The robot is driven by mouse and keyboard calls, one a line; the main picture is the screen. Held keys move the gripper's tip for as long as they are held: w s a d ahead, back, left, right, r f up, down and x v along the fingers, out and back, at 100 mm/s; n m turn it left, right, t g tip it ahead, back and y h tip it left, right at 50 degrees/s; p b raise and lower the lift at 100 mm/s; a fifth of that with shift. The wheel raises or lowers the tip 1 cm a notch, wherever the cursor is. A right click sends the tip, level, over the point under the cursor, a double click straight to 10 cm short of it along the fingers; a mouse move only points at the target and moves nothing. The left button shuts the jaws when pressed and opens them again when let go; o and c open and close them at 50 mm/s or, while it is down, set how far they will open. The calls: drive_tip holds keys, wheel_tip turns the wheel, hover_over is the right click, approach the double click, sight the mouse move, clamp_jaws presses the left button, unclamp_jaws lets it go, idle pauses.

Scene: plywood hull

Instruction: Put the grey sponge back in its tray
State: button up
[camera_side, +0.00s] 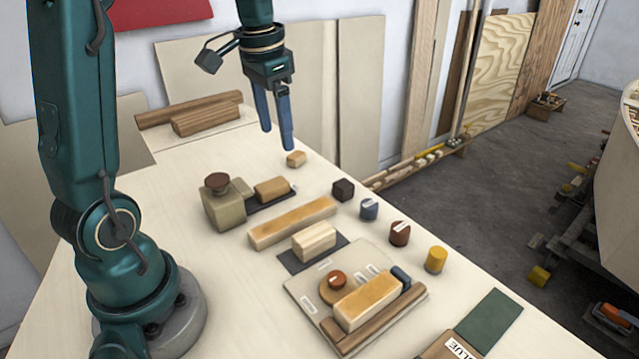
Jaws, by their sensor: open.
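My gripper (278,140) hangs over the far part of the bench, its two blue fingers pointing down, open and empty. A small tan block (296,159) lies just below and right of the fingertips, apart from them. I cannot pick out a clearly grey sponge. A dark small cube (343,189) stands right of the middle. A pale ridged block (315,241) lies on a dark flat pad (285,262). Another tan block (272,188) lies on a dark strip (257,206). Which of these flat bases is the sponge's tray I cannot tell.
A beige box with a brown knob (224,208) stands left of a long wooden bar (293,222). Blue, brown and yellow (436,260) cylinders line the right edge. A pale board (307,297) in front carries several pieces.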

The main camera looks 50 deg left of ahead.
drive_tip(key=s+d+f+t, duration=0.1)
drive_tip(key=s+d+t, duration=0.3)
drive_tip(key=s+d, duration=0.7)
drive_tip(key=shift+s+d+h, duration=0.2)
drive_tip(key=shift+d+h, duration=0.1)
drive_tip(key=shift+d, duration=0.65)
drive_tip(key=shift+f, duration=0.1)
